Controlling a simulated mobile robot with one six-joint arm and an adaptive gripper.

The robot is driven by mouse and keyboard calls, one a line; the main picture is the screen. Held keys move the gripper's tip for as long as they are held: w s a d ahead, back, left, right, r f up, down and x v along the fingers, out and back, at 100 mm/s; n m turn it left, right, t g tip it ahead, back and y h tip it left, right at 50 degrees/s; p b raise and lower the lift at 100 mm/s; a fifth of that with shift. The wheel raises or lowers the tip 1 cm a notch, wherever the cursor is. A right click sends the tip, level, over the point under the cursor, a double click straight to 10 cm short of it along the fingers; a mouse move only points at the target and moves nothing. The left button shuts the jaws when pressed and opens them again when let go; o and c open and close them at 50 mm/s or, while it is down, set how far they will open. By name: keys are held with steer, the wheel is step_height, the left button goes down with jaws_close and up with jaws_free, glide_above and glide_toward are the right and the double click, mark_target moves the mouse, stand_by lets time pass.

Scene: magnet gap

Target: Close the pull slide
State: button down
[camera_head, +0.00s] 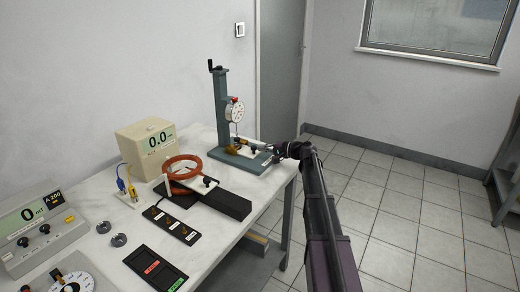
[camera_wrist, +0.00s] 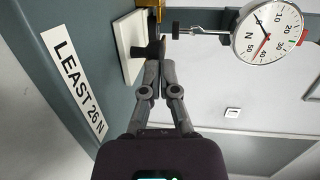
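The pull slide shows as a white plate (camera_wrist: 128,46) with a black knob (camera_wrist: 147,51), on the grey-green stand. In the head view the slide (camera_head: 245,152) lies on the stand's base, below the round force dial (camera_head: 235,110). My gripper (camera_head: 282,151) is at the right side of this base. In the wrist view its fingers (camera_wrist: 160,66) are together, with their tips right at the knob. I cannot tell whether the knob is pinched or only touched. A brass-coloured block (camera_wrist: 148,3) sits beside the plate. The dial (camera_wrist: 267,32) is at the upper right.
The stand's upright (camera_head: 221,100) rises at the table's back corner. A label reading LEAST 26 N (camera_wrist: 78,80) is on its base. A copper coil (camera_head: 182,168), a black rail (camera_head: 228,203) and a cream meter (camera_head: 147,146) stand nearer. Tiled floor (camera_head: 400,210) is open to the right.

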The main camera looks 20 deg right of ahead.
steer(key=p+v, duration=0.1)
steer(key=v, duration=1.2)
steer(key=shift+s+a+r+p, duration=0.1)
steer(key=shift+s+p, duration=0.05)
steer(key=shift+p, duration=0.2)
